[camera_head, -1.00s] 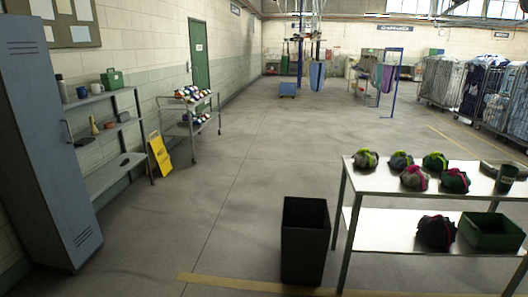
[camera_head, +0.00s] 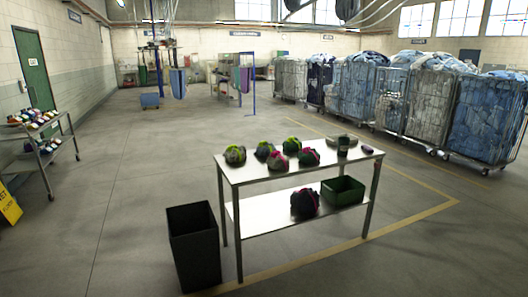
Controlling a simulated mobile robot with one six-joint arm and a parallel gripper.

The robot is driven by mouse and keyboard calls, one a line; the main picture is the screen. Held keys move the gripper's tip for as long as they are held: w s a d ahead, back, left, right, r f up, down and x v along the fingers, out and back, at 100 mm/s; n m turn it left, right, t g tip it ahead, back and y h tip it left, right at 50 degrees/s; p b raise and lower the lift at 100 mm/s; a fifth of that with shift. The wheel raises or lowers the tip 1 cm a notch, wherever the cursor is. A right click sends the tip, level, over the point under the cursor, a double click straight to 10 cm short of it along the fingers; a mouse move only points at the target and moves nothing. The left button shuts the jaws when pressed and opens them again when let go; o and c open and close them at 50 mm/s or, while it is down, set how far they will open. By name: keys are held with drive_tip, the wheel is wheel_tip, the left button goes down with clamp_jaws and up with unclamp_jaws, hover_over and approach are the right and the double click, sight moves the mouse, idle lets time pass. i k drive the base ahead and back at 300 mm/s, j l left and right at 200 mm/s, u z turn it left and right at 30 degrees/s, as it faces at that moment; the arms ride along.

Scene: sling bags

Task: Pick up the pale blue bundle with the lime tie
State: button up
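Several small tied bundles sit on the top of a metal table (camera_head: 245,173). Three have lime ties: a greyish one at the left (camera_head: 235,155), a blue-grey one beside it (camera_head: 264,150), and a green one behind (camera_head: 292,145). The blue-grey one looks closest to pale blue, but its exact colour is hard to tell at this size. A grey bundle with a pink tie (camera_head: 278,160) and a green bundle with a pink tie (camera_head: 308,157) sit in front. A dark bundle with a pink tie (camera_head: 304,202) is on the lower shelf. My gripper is not in view.
A dark bin (camera_head: 194,248) stands against the table's left side. A green crate (camera_head: 343,191) is on the lower shelf. A trolley with coloured items (camera_head: 38,137) stands far left. Laundry cages (camera_head: 405,105) line the right. Floor left of the bin is clear.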

sight(263, 150)
drive_tip(key=i+z, duration=0.25)
drive_tip(key=i, duration=2.2)
drive_tip(key=i+u, duration=0.2)
drive_tip(key=i, duration=0.3)
drive_tip(key=i+l+u, duration=0.25)
drive_tip(key=i, duration=0.2)
drive_tip(key=i+l+u, duration=0.2)
drive_tip(key=i, duration=0.3)
drive_tip(key=i+l+u, duration=0.25)
drive_tip(key=i, duration=0.2)
